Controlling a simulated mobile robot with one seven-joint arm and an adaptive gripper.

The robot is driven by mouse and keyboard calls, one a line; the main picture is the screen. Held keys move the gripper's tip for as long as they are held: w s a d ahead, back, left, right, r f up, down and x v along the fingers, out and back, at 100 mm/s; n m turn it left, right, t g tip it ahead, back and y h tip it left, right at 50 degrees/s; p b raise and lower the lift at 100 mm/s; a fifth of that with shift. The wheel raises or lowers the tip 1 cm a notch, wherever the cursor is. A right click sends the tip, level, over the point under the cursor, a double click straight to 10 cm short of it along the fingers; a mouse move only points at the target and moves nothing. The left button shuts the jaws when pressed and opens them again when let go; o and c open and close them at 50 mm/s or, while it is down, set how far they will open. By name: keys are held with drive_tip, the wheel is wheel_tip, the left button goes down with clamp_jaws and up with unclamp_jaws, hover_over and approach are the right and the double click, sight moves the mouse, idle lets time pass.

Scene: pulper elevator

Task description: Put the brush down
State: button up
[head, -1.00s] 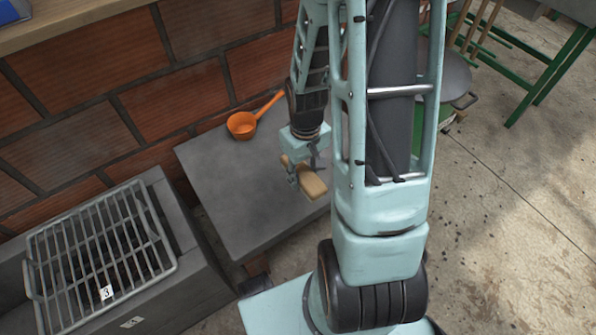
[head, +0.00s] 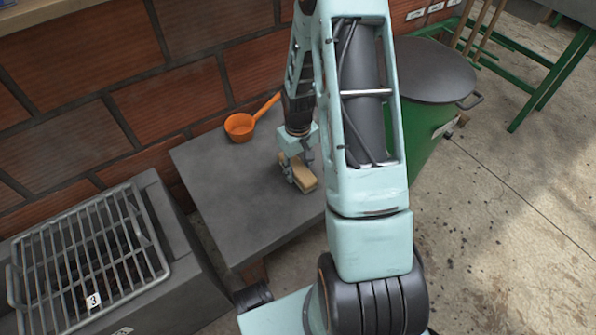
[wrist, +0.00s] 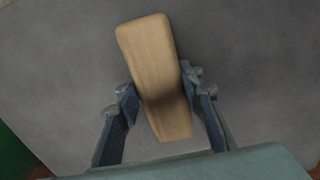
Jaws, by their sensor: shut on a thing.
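The brush (head: 304,177) shows as a light wooden block at my gripper (head: 298,168), over the grey slab table. In the wrist view the brush (wrist: 154,75) lies lengthwise between the two blue-padded fingers of my gripper (wrist: 163,105), tilted slightly. My gripper is shut on it near its lower half. Only the wooden back shows; any bristles are hidden beneath. The brush is at or close to the grey table top (head: 222,190); I cannot tell whether it touches.
An orange ladle (head: 240,127) lies on the table's back part near the brick wall (head: 170,95). A grill grate (head: 85,255) marked 3 stands at left. A green bin with a dark lid (head: 435,72) stands at right. The table's front left is clear.

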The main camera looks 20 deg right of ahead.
sight(298, 168)
drive_tip(key=shift+f, duration=0.2)
drive_tip(key=o, duration=1.1)
drive_tip(key=shift+r, duration=0.2)
wheel_tip(298, 168, up, 12)
drive_tip(key=p, duration=0.4)
